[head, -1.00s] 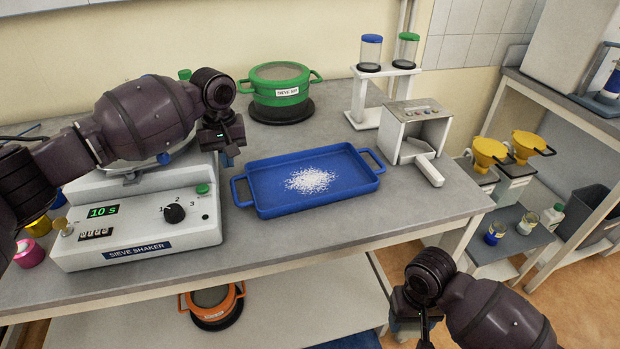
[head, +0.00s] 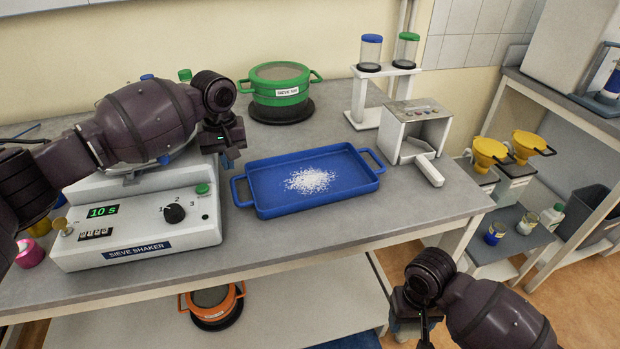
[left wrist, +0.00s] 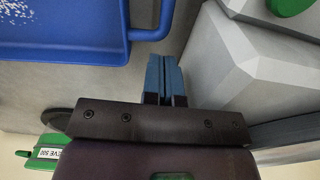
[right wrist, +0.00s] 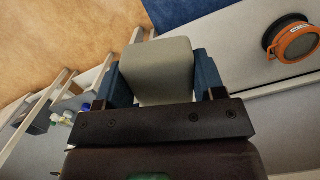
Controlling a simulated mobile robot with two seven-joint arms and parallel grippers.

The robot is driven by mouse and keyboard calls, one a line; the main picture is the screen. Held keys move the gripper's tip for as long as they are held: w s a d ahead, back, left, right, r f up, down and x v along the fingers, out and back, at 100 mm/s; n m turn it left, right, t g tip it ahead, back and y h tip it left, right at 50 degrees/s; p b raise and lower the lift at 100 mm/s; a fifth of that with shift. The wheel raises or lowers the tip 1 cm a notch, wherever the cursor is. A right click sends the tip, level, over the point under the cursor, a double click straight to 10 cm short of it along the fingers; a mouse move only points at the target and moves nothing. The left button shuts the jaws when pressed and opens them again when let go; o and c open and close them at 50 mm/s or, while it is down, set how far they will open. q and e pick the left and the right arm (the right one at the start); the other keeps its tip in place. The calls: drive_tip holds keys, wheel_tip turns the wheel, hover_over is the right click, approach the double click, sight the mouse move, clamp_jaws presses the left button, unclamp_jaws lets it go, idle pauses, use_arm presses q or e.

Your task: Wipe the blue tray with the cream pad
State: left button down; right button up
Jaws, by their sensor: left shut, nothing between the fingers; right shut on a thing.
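The blue tray (head: 262,192) lies flat on the bench, with a patch of white granules (head: 310,180) in its middle. Its corner and one handle also show in the left wrist view (left wrist: 60,50). My left gripper (head: 228,160) is above the bench between the shaker and the tray's left end. Its blue fingers (left wrist: 165,78) are shut together and empty. My right gripper is low in front of the bench, its fingers mostly hidden in the head view. In the right wrist view it is shut on the cream pad (right wrist: 158,72), a pale rounded block between its fingers.
A sieve shaker (head: 140,235) stands left of the tray. A green sieve (head: 280,88) is behind it. A white stand with two jars (head: 386,95) and a small white box (head: 415,130) stand behind right. An orange sieve (head: 212,305) is on the lower shelf. The bench front edge is clear.

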use_arm(q)
drive_tip(key=shift+f, duration=0.25)
drive_tip(key=shift+r+p, duration=0.65)
drive_tip(key=shift+r, duration=0.35)
use_arm(e)
drive_tip(key=shift+w+r, duration=0.15)
drive_tip(key=shift+r, duration=0.45)
drive_tip(key=shift+w+r, duration=0.15)
drive_tip(key=shift+r, duration=0.4)
use_arm(q)
drive_tip(key=shift+r+p, duration=1.75)
drive_tip(key=shift+r, duration=0.3)
use_arm(e)
drive_tip(key=shift+t, duration=0.4)
drive_tip(key=shift+w+r, duration=0.15)
drive_tip(key=shift+r, duration=0.8)
drive_tip(key=shift+w+r, duration=0.2)
drive_tip(key=shift+r, duration=0.7)
drive_tip(key=shift+w+r, duration=0.15)
drive_tip(key=shift+r, duration=0.8)
